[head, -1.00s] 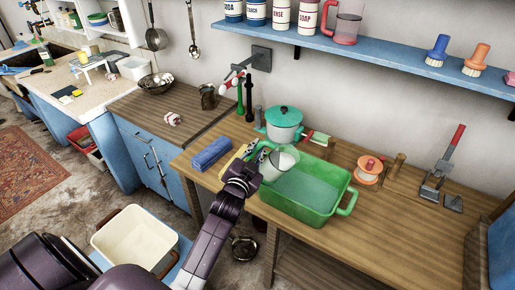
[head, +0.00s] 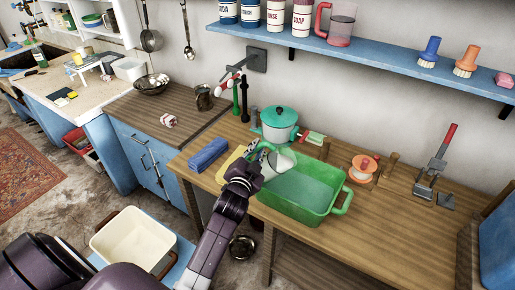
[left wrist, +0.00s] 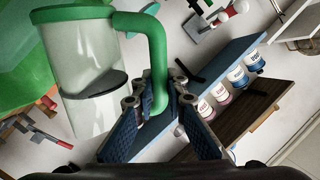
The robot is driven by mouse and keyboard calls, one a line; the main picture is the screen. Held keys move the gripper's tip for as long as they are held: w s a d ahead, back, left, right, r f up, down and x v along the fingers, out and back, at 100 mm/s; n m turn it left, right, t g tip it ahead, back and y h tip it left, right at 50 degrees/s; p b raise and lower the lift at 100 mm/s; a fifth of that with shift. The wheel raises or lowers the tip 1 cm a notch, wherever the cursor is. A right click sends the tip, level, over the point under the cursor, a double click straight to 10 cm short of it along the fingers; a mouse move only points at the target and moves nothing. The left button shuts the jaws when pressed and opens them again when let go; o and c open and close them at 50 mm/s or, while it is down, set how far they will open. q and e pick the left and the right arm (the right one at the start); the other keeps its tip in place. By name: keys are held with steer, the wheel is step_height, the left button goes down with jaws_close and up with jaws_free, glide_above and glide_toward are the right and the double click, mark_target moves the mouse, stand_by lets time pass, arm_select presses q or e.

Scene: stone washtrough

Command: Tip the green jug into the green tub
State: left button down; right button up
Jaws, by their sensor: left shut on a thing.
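The green jug (head: 279,163) has a clear body and a green handle. My left gripper (head: 246,176) is shut on that handle, and the jug is held above the left end of the green tub (head: 341,207). The jug looks tilted toward the tub. In the left wrist view the fingers (left wrist: 162,100) close around the green handle beside the clear jug body (left wrist: 88,75). A dark disc shows inside the jug; I cannot tell if it is contents. The tub's visible floor looks bare. My right gripper is not in view.
A pot with a teal lid (head: 279,120) stands behind the tub. A blue shelf (head: 380,58) runs above. The table's right front is clear.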

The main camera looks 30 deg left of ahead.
mark_target(270, 148)
arm_select(q)
steer(key=shift+r, duration=0.2)
steer(key=shift+w+d+r+m+p, duration=0.15)
steer(key=shift+w+d+m+p, duration=0.05)
steer(key=shift+d+m+p, duration=0.2)
steer(key=shift+w+d+m, duration=0.15)
steer(key=shift+d+m, duration=0.3)
steer(key=shift+m, duration=0.05)
stand_by(0.6)
steer(key=shift+w+d+m+g+y, duration=0.15)
steer(key=shift+d+m+g+y, duration=0.15)
steer(key=shift+w+d+m, duration=0.25)
steer(key=shift+d+m, duration=0.25)
steer(key=shift+d, duration=0.1)
stand_by(0.9)
